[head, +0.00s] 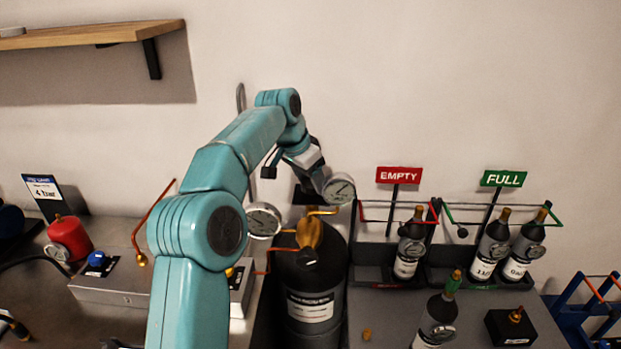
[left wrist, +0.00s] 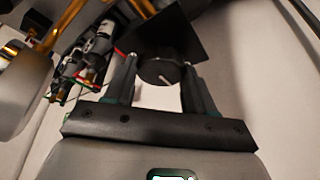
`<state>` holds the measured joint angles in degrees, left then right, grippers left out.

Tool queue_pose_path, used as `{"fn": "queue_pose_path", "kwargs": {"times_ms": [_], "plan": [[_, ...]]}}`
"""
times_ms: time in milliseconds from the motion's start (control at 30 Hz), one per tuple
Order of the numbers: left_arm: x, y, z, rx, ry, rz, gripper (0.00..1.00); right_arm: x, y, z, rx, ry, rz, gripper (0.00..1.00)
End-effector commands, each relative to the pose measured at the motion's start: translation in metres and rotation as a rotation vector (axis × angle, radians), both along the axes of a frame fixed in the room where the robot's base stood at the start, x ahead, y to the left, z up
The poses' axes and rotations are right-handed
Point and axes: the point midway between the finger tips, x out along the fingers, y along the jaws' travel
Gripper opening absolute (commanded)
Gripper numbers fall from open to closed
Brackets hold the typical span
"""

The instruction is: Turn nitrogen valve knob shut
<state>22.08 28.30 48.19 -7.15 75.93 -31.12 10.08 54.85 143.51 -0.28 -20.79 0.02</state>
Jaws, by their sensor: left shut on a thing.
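The dark valve knob (left wrist: 160,70), round with a white pointer line, sits between the two fingers of my left gripper (left wrist: 160,82) in the left wrist view. The gripper is shut on it. In the head view my left gripper (head: 309,172) reaches down behind the right pressure gauge (head: 339,189), above the large dark gas cylinder (head: 322,275). There the knob is hidden by the gauge and the gripper. A brass regulator body (head: 309,234) sits on the cylinder, with a left gauge (head: 263,220). My right gripper is not in view.
Racks with small bottles stand right under a red EMPTY sign (head: 398,175) and a green FULL sign (head: 503,178). A bottle (head: 436,319) stands on the bench in front. A red canister (head: 70,238) is at left. A wooden shelf (head: 95,35) hangs upper left.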

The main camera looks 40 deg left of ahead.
Motion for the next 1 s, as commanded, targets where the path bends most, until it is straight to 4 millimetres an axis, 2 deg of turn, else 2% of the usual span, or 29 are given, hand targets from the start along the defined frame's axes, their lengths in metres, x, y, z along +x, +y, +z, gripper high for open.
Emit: {"fn": "queue_pose_path", "kwargs": {"times_ms": [167, 367, 800, 1000], "plan": [[-0.001, 0.001, 0.004, -0.002, 0.001, -0.030, 0.24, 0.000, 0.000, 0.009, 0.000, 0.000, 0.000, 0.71], [-0.001, 0.002, 0.007, -0.003, 0.004, -0.136, 0.24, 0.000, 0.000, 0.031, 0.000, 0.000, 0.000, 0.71], [0.000, 0.005, 0.010, -0.002, 0.001, -0.533, 0.24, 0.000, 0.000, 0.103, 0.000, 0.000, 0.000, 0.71], [0.002, 0.006, 0.007, 0.000, -0.001, -0.724, 0.24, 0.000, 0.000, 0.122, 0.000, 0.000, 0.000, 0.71]]}}
